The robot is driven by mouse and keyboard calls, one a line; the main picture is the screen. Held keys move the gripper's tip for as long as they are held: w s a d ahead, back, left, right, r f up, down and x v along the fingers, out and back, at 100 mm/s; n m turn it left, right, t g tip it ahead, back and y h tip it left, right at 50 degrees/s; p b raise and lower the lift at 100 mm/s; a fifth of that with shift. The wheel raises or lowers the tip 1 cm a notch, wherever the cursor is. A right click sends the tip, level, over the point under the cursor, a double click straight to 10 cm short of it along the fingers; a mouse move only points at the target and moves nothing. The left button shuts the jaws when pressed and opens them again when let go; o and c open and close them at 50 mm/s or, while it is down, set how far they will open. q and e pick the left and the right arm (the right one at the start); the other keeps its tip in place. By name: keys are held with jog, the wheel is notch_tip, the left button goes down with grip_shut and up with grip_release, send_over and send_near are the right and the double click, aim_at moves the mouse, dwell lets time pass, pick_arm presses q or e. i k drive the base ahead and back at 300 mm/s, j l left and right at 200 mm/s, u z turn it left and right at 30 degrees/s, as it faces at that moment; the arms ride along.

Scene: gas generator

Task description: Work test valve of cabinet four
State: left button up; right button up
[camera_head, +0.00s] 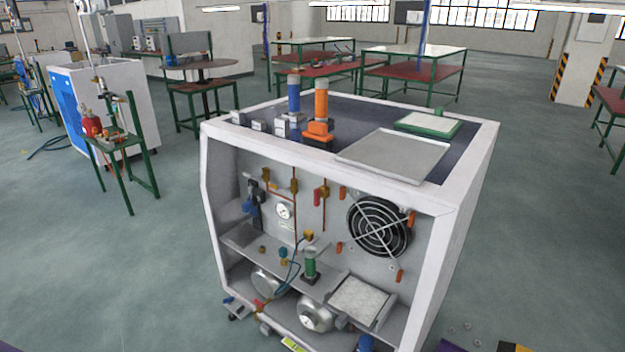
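A white open-front cabinet (213,190) stands on the floor in the middle of the head view. On its back panel are brass valves (294,186) on copper pipes, a red-handled valve (317,197) and a round pressure gauge (284,211). I see no readable label for cabinet four, and I cannot tell which valve is the test valve. A dark round fan grille (379,226) sits right of the valves, with orange clips around it. Neither of my grippers shows in this view.
The cabinet top holds a grey tray (392,156), a green-framed white pad (428,124), an orange cylinder (321,105) and a blue cylinder (294,95). Another white cabinet (128,95) and a small green stand (142,150) are at left. Floor (130,260) left of the cabinet is clear.

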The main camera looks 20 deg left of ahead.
aim_at(272, 186)
jog(key=i+j+z, duration=0.25)
jog(key=i+j, duration=0.15)
jog(key=j, duration=0.25)
jog(key=i+j+z, duration=0.1)
jog(key=j, duration=0.25)
jog(key=i, duration=0.1)
